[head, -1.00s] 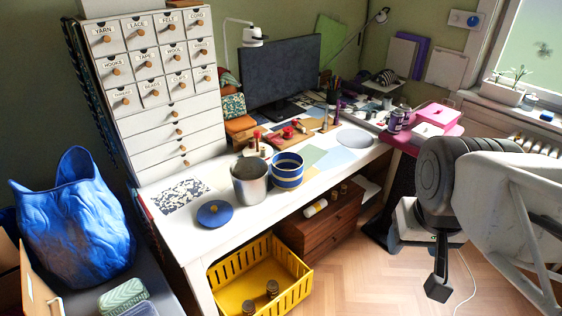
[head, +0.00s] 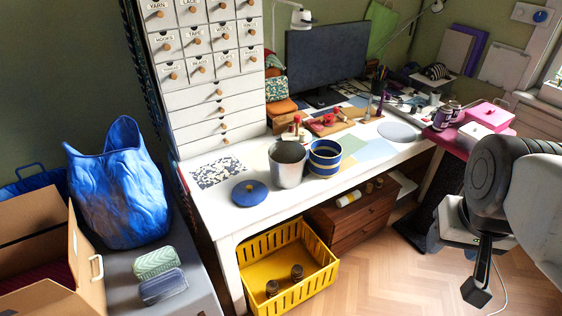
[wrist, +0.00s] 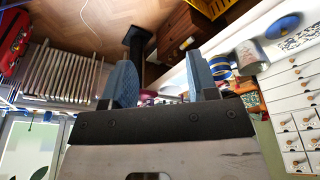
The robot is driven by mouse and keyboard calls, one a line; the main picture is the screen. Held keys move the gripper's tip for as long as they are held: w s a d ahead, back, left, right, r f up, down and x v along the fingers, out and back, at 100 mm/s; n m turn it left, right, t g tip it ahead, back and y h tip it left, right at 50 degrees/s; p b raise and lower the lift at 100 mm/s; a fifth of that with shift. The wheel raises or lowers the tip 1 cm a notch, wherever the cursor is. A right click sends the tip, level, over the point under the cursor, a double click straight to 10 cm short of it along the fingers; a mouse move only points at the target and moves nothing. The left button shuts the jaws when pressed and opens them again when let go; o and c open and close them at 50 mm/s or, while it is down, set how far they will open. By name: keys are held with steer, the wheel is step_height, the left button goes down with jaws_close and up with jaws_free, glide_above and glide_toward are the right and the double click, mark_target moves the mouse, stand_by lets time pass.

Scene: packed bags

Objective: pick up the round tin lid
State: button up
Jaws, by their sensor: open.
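The round tin lid (head: 250,193) is blue with a small gold knob. It lies flat on the white desk near its front left, and shows in the wrist view (wrist: 284,26) at top right. A blue tin (head: 324,158) with pale and gold bands stands open to its right, with a grey metal pot (head: 288,164) between them. In the wrist view my gripper (wrist: 162,76) is open, its two blue-grey fingers apart with nothing held between them. It is well away from the lid. My arm is at the right of the head view.
The white desk (head: 216,212) has a drawer tower (head: 212,104) behind the lid. A patterned sheet (head: 218,172) lies left of it. A yellow crate (head: 300,288) stands on the floor below. A blue bag (head: 118,190) and an open cardboard box (head: 88,262) are at left.

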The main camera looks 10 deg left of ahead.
steer(key=w+a+n, duration=0.2)
steer(key=w+a, duration=0.2)
steer(key=w, duration=0.3)
steer(key=w+a+n, duration=0.2)
steer(key=w+a, duration=0.1)
steer(key=w, duration=0.5)
steer(key=n+g, duration=0.3)
steer(key=n, duration=0.7)
glide_above(249, 187)
step_height(249, 187, down, 28)
steer(key=shift+w+d+r, duration=0.1)
steer(key=shift+r, duration=0.05)
steer(key=shift+a, duration=0.2)
steer(key=shift+f, duration=0.2)
steer(key=shift+f, duration=1.25)
